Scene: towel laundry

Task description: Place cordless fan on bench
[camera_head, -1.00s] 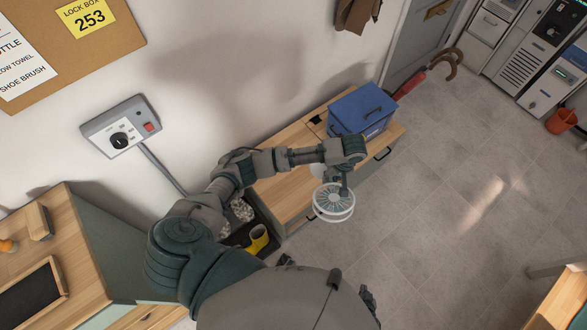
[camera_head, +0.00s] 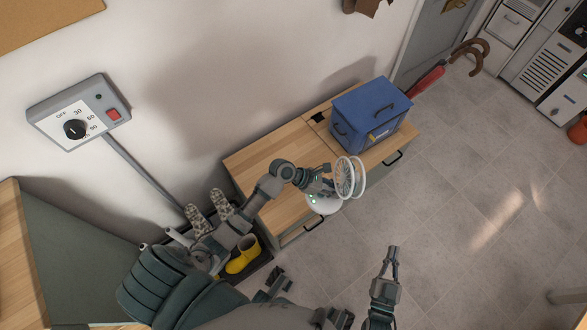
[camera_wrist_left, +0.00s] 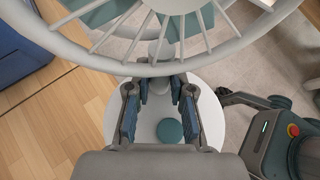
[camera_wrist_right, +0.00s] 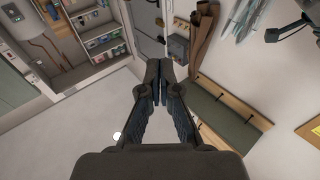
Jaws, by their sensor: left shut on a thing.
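The cordless fan (camera_head: 345,177) is white, with a round spoked head and a round base (camera_head: 322,204). My left gripper (camera_head: 326,182) is shut on its stem, below the head. In the left wrist view the fan's ring (camera_wrist_left: 150,66) crosses the top and the white base (camera_wrist_left: 208,118) lies beyond the fingers. The wooden bench (camera_head: 265,155) stands along the wall. The fan's base overlaps the bench's front edge in the head view; I cannot tell whether it touches. My right gripper (camera_head: 393,252) is empty, its fingertips together, over the floor in front of the bench.
A blue box (camera_head: 365,112) sits on the bench's far end. The bench top left of the fan is bare. Yellow boots (camera_head: 243,254) and patterned shoes (camera_head: 208,208) stand at the bench's near end. A wall timer box (camera_head: 78,112) is at left.

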